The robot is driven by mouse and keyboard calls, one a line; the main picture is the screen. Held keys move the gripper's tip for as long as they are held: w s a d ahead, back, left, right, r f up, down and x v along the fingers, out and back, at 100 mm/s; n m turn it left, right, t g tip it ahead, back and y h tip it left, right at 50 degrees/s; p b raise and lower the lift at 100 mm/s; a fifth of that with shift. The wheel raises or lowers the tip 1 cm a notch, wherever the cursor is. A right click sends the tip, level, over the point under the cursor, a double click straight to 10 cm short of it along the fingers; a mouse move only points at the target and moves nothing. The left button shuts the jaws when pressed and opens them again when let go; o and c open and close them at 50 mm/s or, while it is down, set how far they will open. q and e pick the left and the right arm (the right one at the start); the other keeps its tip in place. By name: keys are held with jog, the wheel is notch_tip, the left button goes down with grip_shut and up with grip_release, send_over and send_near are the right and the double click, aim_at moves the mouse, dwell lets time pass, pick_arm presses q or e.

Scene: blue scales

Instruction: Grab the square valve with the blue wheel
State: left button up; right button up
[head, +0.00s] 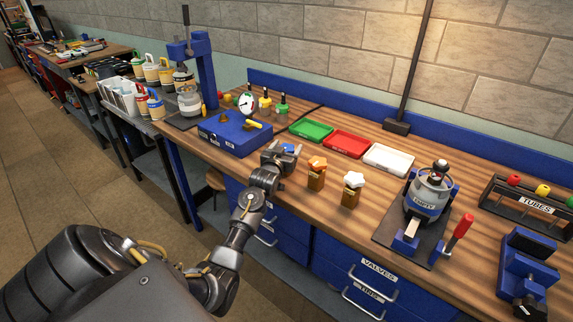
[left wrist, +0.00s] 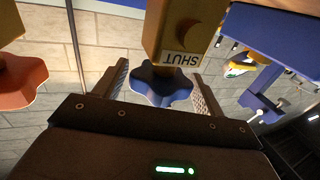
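The square valve with the blue wheel (head: 288,147) is mostly hidden behind my left gripper (head: 282,157) in the head view. In the left wrist view, its brass-coloured body (left wrist: 180,35) carries a label reading SHUT, and its lobed blue wheel (left wrist: 160,86) lies between my left gripper's fingers (left wrist: 158,90). The fingers are open, one on each side of the wheel, with a gap visible on both sides. The picture is upside down there. My right gripper is not in view.
Valves with an orange wheel (head: 317,164) and a white wheel (head: 354,180) stand just right of my gripper. The orange wheel also shows in the left wrist view (left wrist: 22,82). A blue box (head: 235,134) is to the left. Green (head: 311,130), red (head: 346,144) and white (head: 388,159) trays lie behind.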

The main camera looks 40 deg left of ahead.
pick_arm(q)
jog(key=c, duration=1.4)
grip_shut()
jog(key=shift+r, duration=0.1)
